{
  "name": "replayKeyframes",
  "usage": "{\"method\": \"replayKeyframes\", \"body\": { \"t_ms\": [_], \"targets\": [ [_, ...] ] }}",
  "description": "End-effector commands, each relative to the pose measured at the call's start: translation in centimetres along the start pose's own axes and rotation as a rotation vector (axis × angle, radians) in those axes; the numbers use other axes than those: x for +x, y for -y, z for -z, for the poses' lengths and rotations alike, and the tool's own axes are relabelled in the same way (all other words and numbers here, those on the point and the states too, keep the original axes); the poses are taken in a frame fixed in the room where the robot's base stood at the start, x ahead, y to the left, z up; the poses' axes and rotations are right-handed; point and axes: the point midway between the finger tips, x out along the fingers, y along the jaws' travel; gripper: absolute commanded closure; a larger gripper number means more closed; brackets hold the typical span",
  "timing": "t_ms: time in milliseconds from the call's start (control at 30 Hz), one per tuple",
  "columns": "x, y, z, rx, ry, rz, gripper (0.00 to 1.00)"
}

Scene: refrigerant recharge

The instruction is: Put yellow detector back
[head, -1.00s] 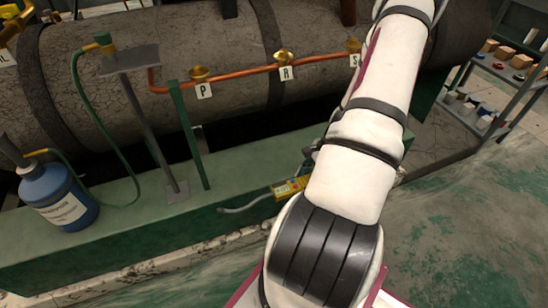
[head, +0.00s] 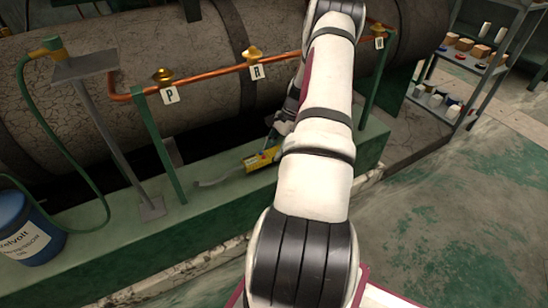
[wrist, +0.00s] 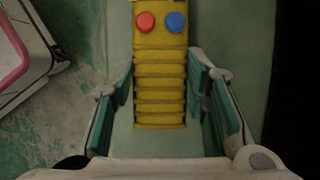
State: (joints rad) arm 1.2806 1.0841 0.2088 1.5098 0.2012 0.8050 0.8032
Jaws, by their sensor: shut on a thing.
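The yellow detector (head: 262,158) is at the long green ledge in the head view, with a thin grey probe reaching out to its left. I cannot tell whether it rests on the ledge or is just above it. In the wrist view the detector (wrist: 160,85) has a ribbed grip and a red and a blue button; its far end is cut off at the top. My gripper (wrist: 160,78) has a green-padded finger on each side of the ribbed grip and is shut on it. In the head view my arm hides most of the gripper.
The green ledge (head: 108,243) runs before a large cracked tank (head: 150,55). A copper pipe (head: 205,78) with tagged brass valves passes above. A flat-topped stand (head: 105,125) and a blue bottle (head: 28,228) are at left. A shelf (head: 470,75) stands right. The floor at right is clear.

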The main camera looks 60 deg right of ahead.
Motion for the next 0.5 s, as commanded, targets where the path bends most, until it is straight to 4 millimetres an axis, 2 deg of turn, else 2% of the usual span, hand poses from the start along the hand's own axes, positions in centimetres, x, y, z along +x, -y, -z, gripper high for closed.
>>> {"method": "replayKeyframes", "body": {
  "t_ms": [67,200,300,500],
  "targets": [
    [0.1,0.8,0.2,-0.002,-0.001,0.002,0.83],
    [2.4,0.5,1.2,0.002,0.002,0.0,0.83],
    [3.3,0.5,1.6,0.0,0.001,0.0,0.83],
    [3.2,0.6,1.5,0.0,0.0,0.0,0.83]
  ]
}}
